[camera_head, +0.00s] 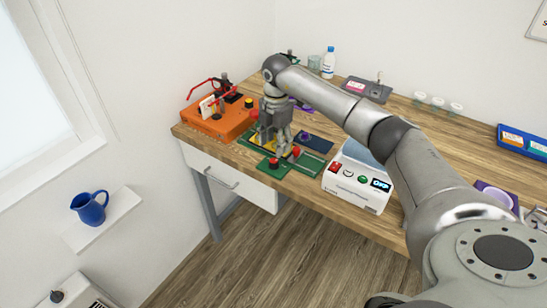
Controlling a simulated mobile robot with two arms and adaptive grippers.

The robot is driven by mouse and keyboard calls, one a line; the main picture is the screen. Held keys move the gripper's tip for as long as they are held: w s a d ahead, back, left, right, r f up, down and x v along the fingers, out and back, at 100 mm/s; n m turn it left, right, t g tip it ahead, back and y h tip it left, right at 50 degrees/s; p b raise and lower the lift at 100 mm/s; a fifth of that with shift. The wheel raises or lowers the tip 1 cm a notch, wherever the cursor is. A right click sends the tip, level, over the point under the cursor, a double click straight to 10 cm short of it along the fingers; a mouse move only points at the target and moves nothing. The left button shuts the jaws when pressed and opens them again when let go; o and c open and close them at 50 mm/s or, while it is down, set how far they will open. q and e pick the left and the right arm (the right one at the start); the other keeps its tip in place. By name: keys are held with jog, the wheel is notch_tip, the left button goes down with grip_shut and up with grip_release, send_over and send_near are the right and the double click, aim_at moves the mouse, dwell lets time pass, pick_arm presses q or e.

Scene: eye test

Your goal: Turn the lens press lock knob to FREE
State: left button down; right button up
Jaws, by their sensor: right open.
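My right gripper (275,147) points down over a green station (312,163) at the front left of the workbench. It hides much of that station, and its fingers are open. A red round button (273,162) on a green plate stands in front of the gripper, and another red knob (296,152) shows just right of the fingers. I cannot tell which part is the lens press lock knob; no FREE marking is readable. Whether the fingers touch anything is unclear. My left gripper is out of view.
An orange device (218,127) with red arms stands left of the gripper. A white box (355,189) with buttons and display stands to the right. A bottle (328,63), grey tray (366,89), white cups (437,103) and blue tray (524,145) stand farther back. A blue jug (89,207) sits on a wall shelf.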

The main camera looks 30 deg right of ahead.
aim_at(274, 160)
notch_tip(274, 160, down, 7)
jog(key=shift+w+a+f+p, duration=0.1)
jog(key=shift+p, duration=0.5)
jog(key=c, duration=1.1)
jog(key=shift+o, duration=0.2)
jog(key=shift+n, duration=0.4)
jog(key=n+b, duration=0.2)
jog(key=n, duration=0.2)
jog(key=shift+b, duration=0.3)
jog(key=shift+n+b, duration=0.8)
jog(key=shift+n, duration=1.5)
